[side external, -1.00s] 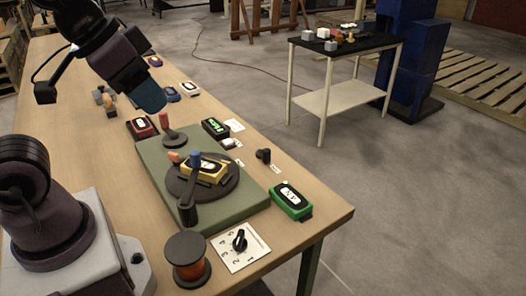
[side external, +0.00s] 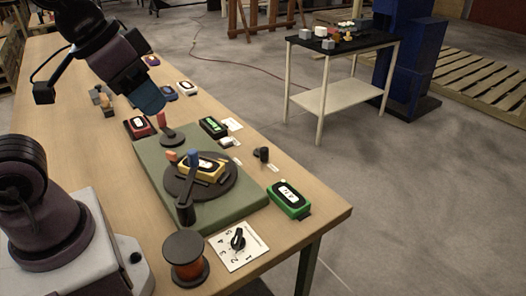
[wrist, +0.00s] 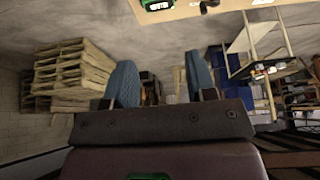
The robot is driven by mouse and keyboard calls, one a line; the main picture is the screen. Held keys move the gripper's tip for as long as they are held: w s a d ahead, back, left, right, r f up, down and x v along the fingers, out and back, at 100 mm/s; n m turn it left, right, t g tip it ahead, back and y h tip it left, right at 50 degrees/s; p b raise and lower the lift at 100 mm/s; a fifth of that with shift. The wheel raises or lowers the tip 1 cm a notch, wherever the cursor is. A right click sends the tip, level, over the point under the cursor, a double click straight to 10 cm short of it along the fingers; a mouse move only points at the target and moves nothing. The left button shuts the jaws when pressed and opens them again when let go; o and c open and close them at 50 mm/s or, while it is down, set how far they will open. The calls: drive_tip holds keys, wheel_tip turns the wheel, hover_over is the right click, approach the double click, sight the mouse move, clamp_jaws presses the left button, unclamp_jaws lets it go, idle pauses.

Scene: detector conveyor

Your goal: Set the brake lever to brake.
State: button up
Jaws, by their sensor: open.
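The side external view shows no readable brake marking, so I cannot tell which control is the brake lever. A dark lever with a blue knob (side external: 193,158) stands at the edge of the turntable on the green base. A post with an orange-red knob (side external: 165,122) stands on a dark disc at the base's far end. A small black lever (side external: 262,154) stands on the table to the right, near a small white label. My gripper (side external: 150,98) hangs above the table beyond the green base, apart from these controls. In the wrist view my gripper (wrist: 161,85) has its blue fingers wide apart, with nothing between them.
A yellow device (side external: 200,168) sits on the dark turntable (side external: 226,184). A green device (side external: 289,199), a numbered dial plate (side external: 240,250) and an orange spool (side external: 184,257) are near the table's close end. A red device (side external: 138,127) and a black-and-green device (side external: 212,127) flank the far end.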

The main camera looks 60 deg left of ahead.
wheel_tip(320, 180, down, 2)
drive_tip(key=w+g, duration=0.2)
drive_tip(key=n+g, duration=0.3)
drive_tip(key=n, duration=1.6)
hover_over(265, 149)
wheel_tip(265, 149, down, 18)
drive_tip(key=shift+m, duration=0.3)
wheel_tip(265, 149, down, 12)
drive_tip(key=shift+f, duration=0.1)
drive_tip(key=c, duration=0.9)
